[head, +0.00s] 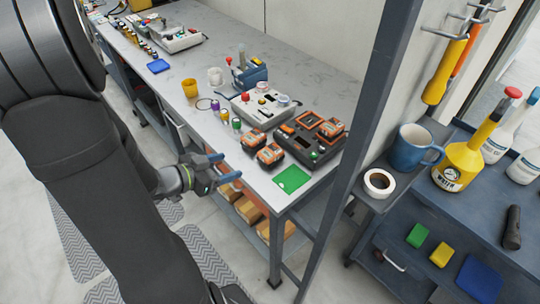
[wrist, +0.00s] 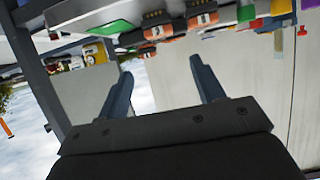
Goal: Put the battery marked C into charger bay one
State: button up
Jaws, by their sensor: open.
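Two orange-and-black batteries stand on the bench in front of the charger, one further back (head: 256,139) and one nearer (head: 270,155). The dark charger (head: 296,146) carries two more orange-and-black batteries, one at its back (head: 309,120) and one at its right (head: 331,129). A dark open area shows on its left part. No letter or bay number is legible. My gripper (head: 223,167) is open and empty, off the bench's front edge, left of the batteries. In the tilted, inverted wrist view, my open fingers (wrist: 161,76) show with batteries (wrist: 156,26) beyond them, touching nothing.
A green mat (head: 291,180) lies at the bench's near corner. A light control box (head: 262,106) and small coloured pots (head: 237,123) stand behind the batteries. A dark upright post (head: 366,110) rises right of the charger. A blue cart (head: 450,235) stands further right.

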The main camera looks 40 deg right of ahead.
aim_at(269, 152)
jog(key=x, duration=1.2)
jog(key=shift+d, duration=0.1)
jog(key=shift+r+x, duration=0.2)
jog(key=shift+x, duration=2.4)
jog(key=shift+s+d, duration=0.1)
jog(key=c, duration=1.1)
jog(key=shift+r, duration=0.1)
jog(key=shift+r, duration=0.55)
jog(key=r, duration=0.1)
jog(key=s+r, duration=0.1)
jog(key=r, duration=0.1)
jog(key=shift+d+r, duration=0.1)
jog(key=shift+r, duration=0.2)
jog(key=s+r, duration=0.2)
jog(key=s, duration=0.1)
jog(key=s+r, duration=0.2)
jog(key=s, duration=0.2)
jog(key=s+d+r, duration=0.1)
jog(key=s+r, duration=0.1)
jog(key=s, duration=0.1)
jog(key=shift+s+r, duration=0.1)
jog(key=shift+s, duration=0.2)
